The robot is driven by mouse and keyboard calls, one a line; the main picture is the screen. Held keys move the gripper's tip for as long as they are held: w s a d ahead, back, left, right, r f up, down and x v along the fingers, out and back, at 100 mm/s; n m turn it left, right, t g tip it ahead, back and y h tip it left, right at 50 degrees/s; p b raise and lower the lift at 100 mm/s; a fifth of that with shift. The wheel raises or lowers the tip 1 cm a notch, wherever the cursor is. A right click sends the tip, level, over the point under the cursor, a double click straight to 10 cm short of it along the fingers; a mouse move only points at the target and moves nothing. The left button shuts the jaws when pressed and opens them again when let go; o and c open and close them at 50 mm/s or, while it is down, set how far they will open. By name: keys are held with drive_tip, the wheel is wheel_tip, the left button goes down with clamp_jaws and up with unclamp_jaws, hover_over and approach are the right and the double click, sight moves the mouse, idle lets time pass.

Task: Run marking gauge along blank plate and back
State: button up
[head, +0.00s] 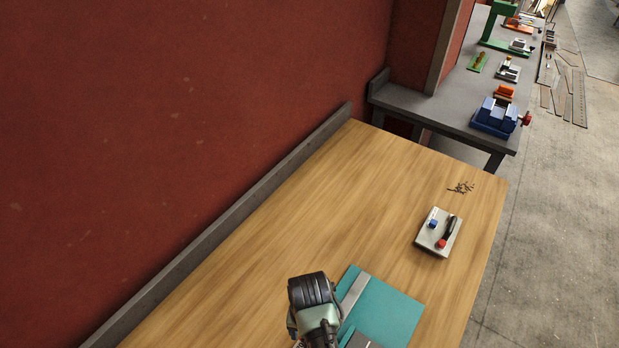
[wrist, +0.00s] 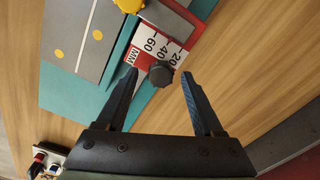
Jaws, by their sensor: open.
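In the wrist view, my gripper (wrist: 159,72) is open, with its dark fingers spread apart. A dark knob (wrist: 160,76) shows between the fingertips; I see no contact, and the depth between them is unclear. The knob is at the end of a red and white scale (wrist: 157,45) marked in MM, which looks like part of the marking gauge. A yellow knob (wrist: 128,5) shows at the top edge. A grey plate (wrist: 78,45) with yellow dots, likely the blank plate, lies on a teal mat (wrist: 58,97). In the head view, my arm hides the gripper and gauge.
The teal mat (head: 395,314) lies on a wooden bench (head: 300,236), with a grey strip (head: 353,294) along its left edge. A pale box (head: 438,233) with red and blue buttons and dark crumbs (head: 461,187) are farther back. A raised edge (head: 240,222) borders the wall.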

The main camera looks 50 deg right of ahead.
drive_tip(key=shift+f, duration=0.45)
clamp_jaws()
idle(1.2)
